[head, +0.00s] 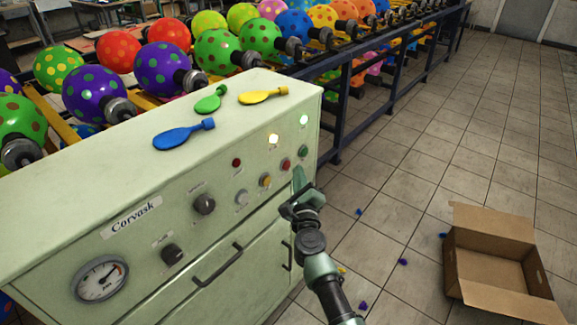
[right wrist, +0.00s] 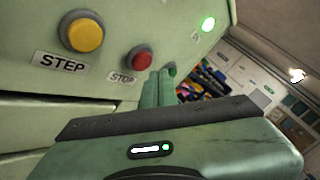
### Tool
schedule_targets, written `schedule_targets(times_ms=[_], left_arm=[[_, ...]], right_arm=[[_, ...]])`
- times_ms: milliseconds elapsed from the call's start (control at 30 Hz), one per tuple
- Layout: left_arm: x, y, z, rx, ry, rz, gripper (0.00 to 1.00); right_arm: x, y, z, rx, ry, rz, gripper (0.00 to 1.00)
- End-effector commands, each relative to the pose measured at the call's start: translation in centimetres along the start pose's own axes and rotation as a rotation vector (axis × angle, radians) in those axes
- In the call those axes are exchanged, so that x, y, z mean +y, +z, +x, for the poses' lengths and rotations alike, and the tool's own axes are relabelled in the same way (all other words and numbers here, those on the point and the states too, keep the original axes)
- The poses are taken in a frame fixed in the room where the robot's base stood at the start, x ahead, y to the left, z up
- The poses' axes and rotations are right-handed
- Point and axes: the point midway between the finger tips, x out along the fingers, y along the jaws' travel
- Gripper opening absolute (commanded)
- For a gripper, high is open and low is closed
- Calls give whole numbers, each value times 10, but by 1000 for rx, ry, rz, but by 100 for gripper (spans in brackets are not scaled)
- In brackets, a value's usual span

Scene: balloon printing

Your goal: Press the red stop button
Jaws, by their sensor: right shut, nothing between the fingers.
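The red stop button (right wrist: 139,59) sits on the pale green machine's front panel, above a STOP label (right wrist: 122,78) in the right wrist view. It also shows small in the head view (head: 285,166). My right gripper (head: 298,174) is shut and empty, in front of the panel just below and right of the button. In the right wrist view its fingertips (right wrist: 159,74) appear beside the button's lower right; I cannot tell whether they touch anything. My left gripper is out of view.
A yellow STEP button (right wrist: 84,33) is left of the red one. Knobs and a gauge (head: 100,279) are farther left. Flat balloons, one blue (head: 183,135), lie on the machine top (head: 90,172). An open cardboard box (head: 492,262) stands on the floor at right.

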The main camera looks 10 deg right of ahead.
Motion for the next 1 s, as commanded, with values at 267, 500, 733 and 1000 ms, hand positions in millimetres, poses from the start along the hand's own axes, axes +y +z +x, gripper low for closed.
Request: schedule_targets(times_ms=[267,500,733,1000], left_arm=[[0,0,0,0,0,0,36],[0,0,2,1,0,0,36],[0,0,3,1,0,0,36],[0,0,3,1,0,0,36]], right_arm=[[0,0,0,0,0,0,0],[3,2,3,0,0,1,0],[4,5,6,0,-1,1,0],[4,5,6,0,0,0,0]])
